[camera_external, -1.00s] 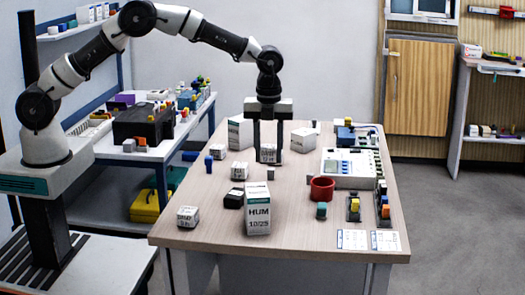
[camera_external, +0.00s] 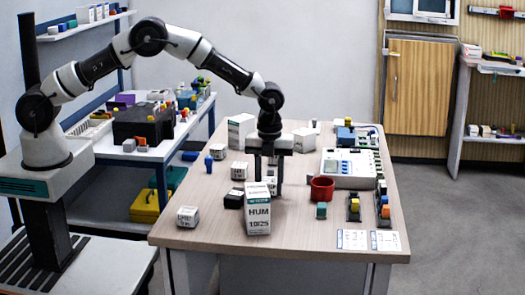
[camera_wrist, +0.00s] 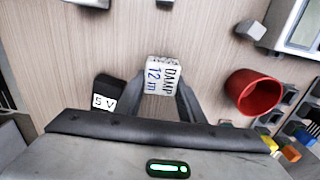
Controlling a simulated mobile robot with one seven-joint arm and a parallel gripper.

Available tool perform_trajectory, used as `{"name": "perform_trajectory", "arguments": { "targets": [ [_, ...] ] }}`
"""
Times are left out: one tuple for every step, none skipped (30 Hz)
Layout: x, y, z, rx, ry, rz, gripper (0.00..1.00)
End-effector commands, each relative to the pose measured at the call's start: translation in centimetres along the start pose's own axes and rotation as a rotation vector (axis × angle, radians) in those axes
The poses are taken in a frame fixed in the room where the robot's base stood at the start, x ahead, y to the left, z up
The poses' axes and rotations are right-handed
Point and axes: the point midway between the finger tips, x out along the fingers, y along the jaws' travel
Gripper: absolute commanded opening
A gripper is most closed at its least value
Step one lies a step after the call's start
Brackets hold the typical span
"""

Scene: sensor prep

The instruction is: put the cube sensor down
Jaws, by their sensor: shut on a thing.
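My gripper (camera_external: 269,183) is over the middle of the wooden table, pointing down, with a finger on each side of a small white cube sensor (camera_external: 271,187). In the wrist view the cube (camera_wrist: 163,75) sits between the fingertips and shows blue lettering that reads like "DAMP 12 m". My gripper is shut on it. In the external view the tall HUM box (camera_external: 257,212) stands in front and hides the cube's lower part. I cannot tell whether the cube touches the table (camera_external: 205,238).
A black "5 V" block (camera_wrist: 105,93) lies just left of the cube. A red cup (camera_external: 321,189) stands to the right. A white device (camera_external: 348,168) and small coloured parts line the right side.

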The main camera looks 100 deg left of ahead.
Motion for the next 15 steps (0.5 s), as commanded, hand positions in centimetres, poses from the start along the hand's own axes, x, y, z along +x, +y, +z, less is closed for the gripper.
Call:
{"name": "perform_trajectory", "arguments": {
  "targets": [
    [0.08, 0.00, 0.00, 0.000, 0.000, 0.000, 0.13],
    [0.18, 0.01, 0.00, 0.000, 0.000, 0.000, 0.13],
    [0.35, 0.01, 0.00, -0.001, 0.000, 0.000, 0.13],
    [0.45, 0.01, 0.00, -0.001, 0.000, 0.000, 0.13],
    [0.36, 0.00, 0.00, -0.001, 0.000, 0.000, 0.39],
    [0.32, 0.01, 0.00, -0.001, 0.000, 0.000, 0.46],
    [0.32, 0.01, 0.00, -0.001, 0.000, 0.000, 0.51],
    [0.32, 0.01, 0.00, -0.001, 0.000, 0.000, 0.54],
    [0.31, 0.01, 0.00, -0.001, 0.000, 0.000, 0.54],
    [0.31, 0.01, 0.00, -0.001, 0.000, 0.000, 0.54],
    [0.31, 0.01, 0.00, -0.001, 0.000, 0.000, 0.54],
    [0.31, 0.01, 0.00, -0.001, 0.000, 0.000, 0.54],
    [0.31, 0.01, 0.01, -0.001, 0.000, 0.000, 0.54],
    [0.31, 0.01, 0.00, -0.001, 0.000, 0.000, 0.54],
    [0.29, 0.01, 0.00, -0.001, 0.000, 0.000, 0.54]
  ]
}}
